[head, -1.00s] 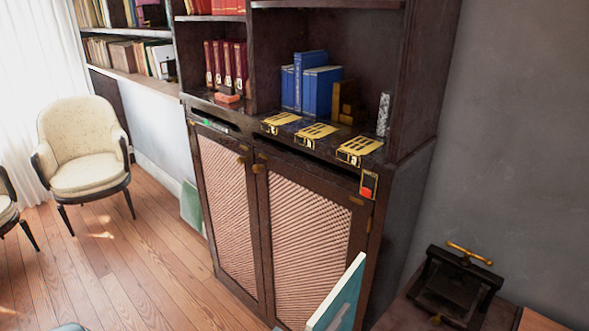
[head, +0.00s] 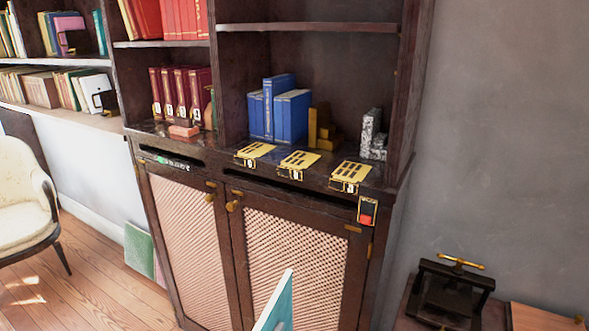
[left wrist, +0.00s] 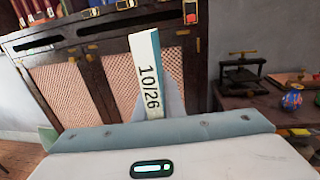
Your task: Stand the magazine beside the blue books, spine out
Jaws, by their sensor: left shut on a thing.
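The magazine, teal with a white spine, shows at the bottom of the head view (head: 276,304). My right gripper is not in view.
Several yellow plates (head: 298,161) lie along the shelf's front edge. A grey speckled bookend (head: 372,135) stands at the bay's right, with bare shelf between it and the gold one. Red binders (head: 182,97) fill the left bay. A black press (head: 449,291) stands lower right.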

